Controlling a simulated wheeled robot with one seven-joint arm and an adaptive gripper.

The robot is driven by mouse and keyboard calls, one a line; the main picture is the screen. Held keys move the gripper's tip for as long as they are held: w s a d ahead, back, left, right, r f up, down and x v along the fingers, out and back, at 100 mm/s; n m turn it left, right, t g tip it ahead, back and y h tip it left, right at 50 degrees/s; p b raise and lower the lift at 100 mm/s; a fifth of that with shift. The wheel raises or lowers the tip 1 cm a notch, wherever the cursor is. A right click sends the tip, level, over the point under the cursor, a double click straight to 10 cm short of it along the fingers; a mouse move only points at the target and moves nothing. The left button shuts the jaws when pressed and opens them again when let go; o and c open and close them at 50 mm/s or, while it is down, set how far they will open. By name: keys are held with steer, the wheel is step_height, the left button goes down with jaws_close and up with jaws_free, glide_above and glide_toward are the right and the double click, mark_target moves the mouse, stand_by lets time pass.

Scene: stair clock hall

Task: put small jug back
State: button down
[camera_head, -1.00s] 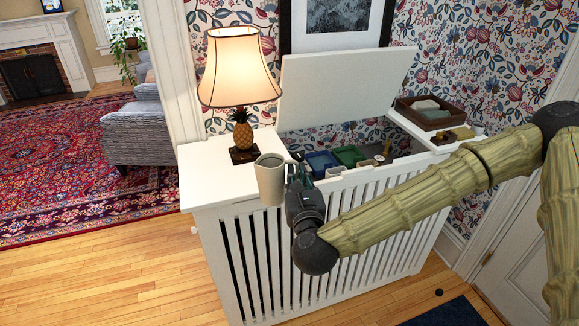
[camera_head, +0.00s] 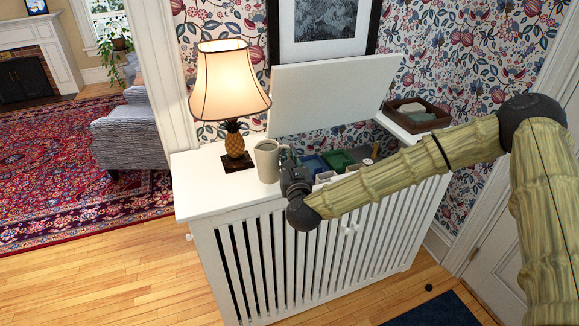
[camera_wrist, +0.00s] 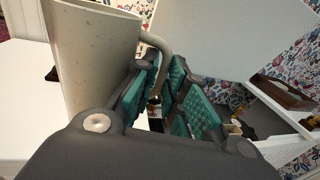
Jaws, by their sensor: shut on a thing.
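The small jug (camera_head: 266,161) is cream-coloured and upright, just right of the lamp, over the white top of the slatted cabinet. I cannot tell whether its base touches the top. My gripper (camera_head: 286,165) is to its right, shut on the jug's handle. In the wrist view the jug (camera_wrist: 92,55) fills the upper left, and its curved handle runs between the teal pads of my gripper (camera_wrist: 160,90). The handle's lower part is hidden by the pads.
A lit lamp (camera_head: 229,85) with a pineapple base stands close left of the jug. The raised lid (camera_head: 330,95) is behind an open compartment holding a blue bin (camera_head: 314,164) and a green bin (camera_head: 338,160). A brown tray (camera_head: 418,115) is at right. The cabinet top's front left (camera_head: 205,198) is clear.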

step_height(320, 180, down, 3)
steer(key=shift+w+r+p, duration=0.1)
steer(key=shift+r+p, duration=0.05)
steer(key=shift+p, duration=0.8)
steer(key=shift+f, duration=0.4)
steer(key=shift+f+b, duration=0.15)
steer(key=shift+b, duration=0.15)
steer(key=c, duration=1.5)
jaws_free()
steer(key=shift+o, duration=0.2)
steer(key=s+d+b, duration=0.1)
steer(key=s+b, duration=0.3)
steer(key=s, duration=0.8)
steer(key=shift+d+r+b, duration=0.15)
steer(key=shift+r+b, duration=0.05)
steer(key=shift+b, duration=0.1)
